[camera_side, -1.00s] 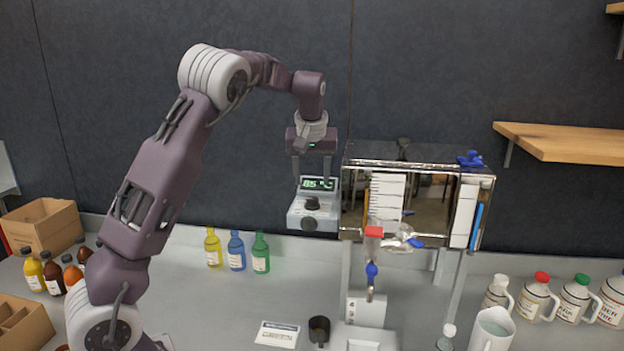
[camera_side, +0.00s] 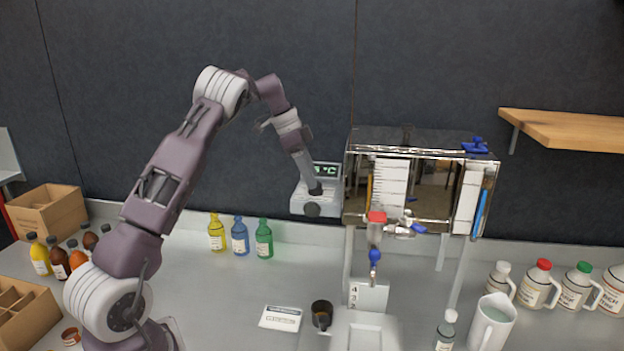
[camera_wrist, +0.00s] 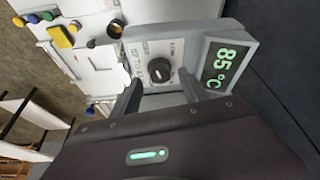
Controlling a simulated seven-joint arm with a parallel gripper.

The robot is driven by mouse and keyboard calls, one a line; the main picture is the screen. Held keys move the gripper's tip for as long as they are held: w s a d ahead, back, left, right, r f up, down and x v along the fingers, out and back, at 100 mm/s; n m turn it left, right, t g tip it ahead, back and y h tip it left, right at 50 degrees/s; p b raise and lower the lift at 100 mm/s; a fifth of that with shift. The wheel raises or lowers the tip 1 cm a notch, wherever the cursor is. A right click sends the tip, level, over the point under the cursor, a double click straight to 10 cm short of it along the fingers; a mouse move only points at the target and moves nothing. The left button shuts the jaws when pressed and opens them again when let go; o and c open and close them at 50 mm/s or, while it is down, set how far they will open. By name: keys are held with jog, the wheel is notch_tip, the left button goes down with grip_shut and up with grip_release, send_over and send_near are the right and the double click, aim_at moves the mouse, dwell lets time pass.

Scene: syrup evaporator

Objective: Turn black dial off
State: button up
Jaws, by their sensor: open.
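The black dial (camera_wrist: 160,70) sits on the face of the grey control box (camera_wrist: 140,47), with printed markings around it. The box's screen (camera_wrist: 222,66) is lit and reads 85 °C. My gripper (camera_wrist: 159,82) is open, with one finger on each side of the dial in the wrist view; I cannot tell whether they touch it. In the side view my gripper (camera_side: 315,188) reaches down tilted to the control box (camera_side: 328,205) and hides part of its face.
The glass-and-metal evaporator (camera_side: 420,190) stands just right of the box. Bottles line both sides. A wooden shelf (camera_side: 570,130) is at upper right.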

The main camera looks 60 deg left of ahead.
jog(key=shift+x, duration=0.9)
grip_shut()
jog(key=shift+s+d+n+y, duration=0.1)
jog(key=shift+n+y, duration=0.5)
jog(key=shift+n, duration=0.8)
grip_release()
jog(key=v, duration=0.7)
jog(key=shift+s, duration=0.1)
